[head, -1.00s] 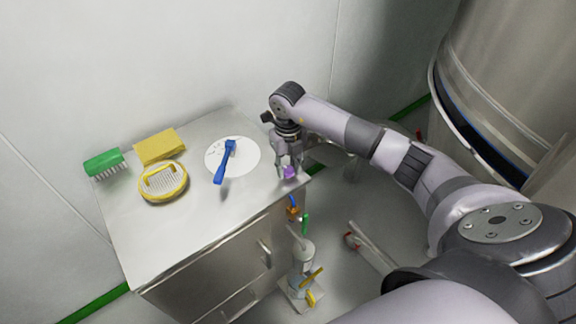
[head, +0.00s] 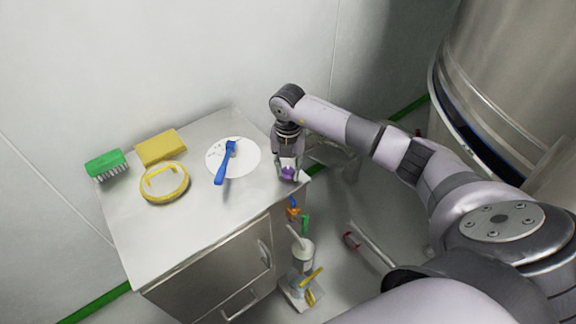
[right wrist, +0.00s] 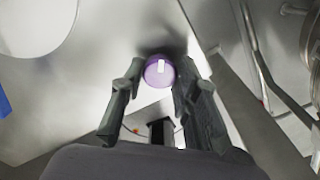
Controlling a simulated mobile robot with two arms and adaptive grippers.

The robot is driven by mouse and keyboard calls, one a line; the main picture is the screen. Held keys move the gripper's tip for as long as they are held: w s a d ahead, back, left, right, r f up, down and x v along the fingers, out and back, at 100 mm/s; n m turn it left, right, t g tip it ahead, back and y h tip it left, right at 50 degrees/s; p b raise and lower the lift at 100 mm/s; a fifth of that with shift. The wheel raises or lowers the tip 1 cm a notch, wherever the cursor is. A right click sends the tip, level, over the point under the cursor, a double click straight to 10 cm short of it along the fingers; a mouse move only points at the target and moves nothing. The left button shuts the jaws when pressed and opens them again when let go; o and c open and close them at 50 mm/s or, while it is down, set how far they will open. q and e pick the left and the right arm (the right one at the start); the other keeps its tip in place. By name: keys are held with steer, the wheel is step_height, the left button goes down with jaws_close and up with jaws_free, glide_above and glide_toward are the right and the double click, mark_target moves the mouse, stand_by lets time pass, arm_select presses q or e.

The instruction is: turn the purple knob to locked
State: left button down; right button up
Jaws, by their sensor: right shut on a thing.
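The purple knob (head: 288,173) is at the right edge of the steel cabinet top in the head view. In the right wrist view the purple knob (right wrist: 159,72) shows as a round cap with a white mark on its face. My right gripper (head: 289,172) reaches down over it, with one finger on each side. In the right wrist view the right gripper (right wrist: 157,85) is shut on the knob, which sits between the fingertips. Any markings around the knob cannot be read. My left gripper is not in view.
On the cabinet top (head: 200,225) lie a green brush (head: 106,164), a yellow cloth (head: 160,147), a yellow-rimmed round item (head: 165,183), and a blue brush (head: 225,165) on a white disc (head: 247,160). Coloured-handled fittings (head: 303,250) stand beside the cabinet's right side.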

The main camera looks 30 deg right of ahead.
mark_target(288, 170)
steer(key=m+p, duration=0.1)
steer(key=m, duration=0.4)
steer(key=shift+r+m, duration=0.1)
steer(key=shift+m, duration=0.3)
steer(key=m+p, duration=0.2)
steer(key=m, duration=0.2)
steer(key=shift+m, duration=0.7)
steer(key=o, duration=1.2)
step_height(288, 170, up, 12)
steer(key=shift+f, duration=0.1)
